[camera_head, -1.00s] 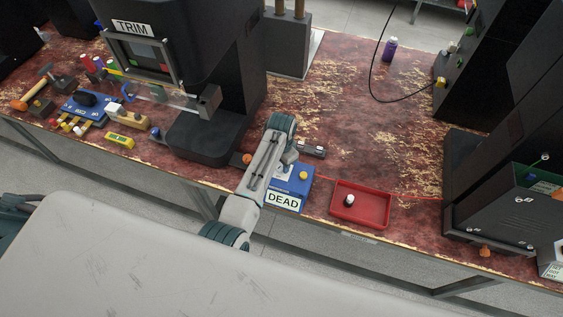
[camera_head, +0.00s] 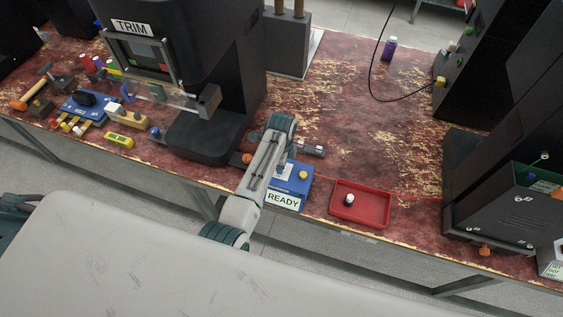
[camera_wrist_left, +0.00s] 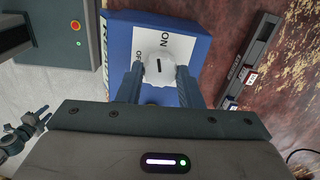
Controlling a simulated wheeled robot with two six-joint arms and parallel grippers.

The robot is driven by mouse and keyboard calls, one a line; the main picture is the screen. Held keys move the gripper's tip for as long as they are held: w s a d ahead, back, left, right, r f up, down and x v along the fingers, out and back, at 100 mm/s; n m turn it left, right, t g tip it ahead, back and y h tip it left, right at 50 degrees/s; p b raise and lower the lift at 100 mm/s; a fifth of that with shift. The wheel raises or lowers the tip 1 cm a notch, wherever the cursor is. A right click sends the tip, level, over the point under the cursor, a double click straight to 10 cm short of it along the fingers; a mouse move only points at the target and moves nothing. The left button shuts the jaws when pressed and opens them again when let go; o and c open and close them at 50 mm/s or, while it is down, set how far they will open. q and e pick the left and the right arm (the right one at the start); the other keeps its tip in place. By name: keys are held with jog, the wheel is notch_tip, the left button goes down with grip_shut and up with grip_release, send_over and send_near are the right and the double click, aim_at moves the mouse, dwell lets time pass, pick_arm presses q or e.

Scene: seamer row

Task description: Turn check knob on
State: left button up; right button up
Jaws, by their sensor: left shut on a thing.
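The blue check box (camera_head: 296,187) stands at the front edge of the bench, and its front sign (camera_head: 283,200) reads READY. In the left wrist view, the blue box (camera_wrist_left: 195,45) has a white plate marked ON and OFF, with a round white knob (camera_wrist_left: 158,64) bearing a short black mark. My left gripper (camera_wrist_left: 160,80) has its fingers on either side of the knob and is shut on it. In the head view, my left gripper (camera_head: 283,161) is above the box, and its hand hides the knob. My right gripper is not in view.
A red tray (camera_head: 374,222) holding a small black-and-white piece lies right of the box. The black TRIM machine (camera_head: 205,95) stands to the left. A dark gauge-like bar (camera_wrist_left: 250,62) lies beside the box. The bench middle behind is mostly clear.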

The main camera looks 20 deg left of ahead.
pick_arm(q)
jog(key=shift+m, duration=1.6)
jog(key=o, duration=1)
jog(key=shift+c, duration=0.2)
jog(key=shift+r, duration=0.35)
notch_tip(320, 180, up, 10)
jog(key=b, duration=0.3)
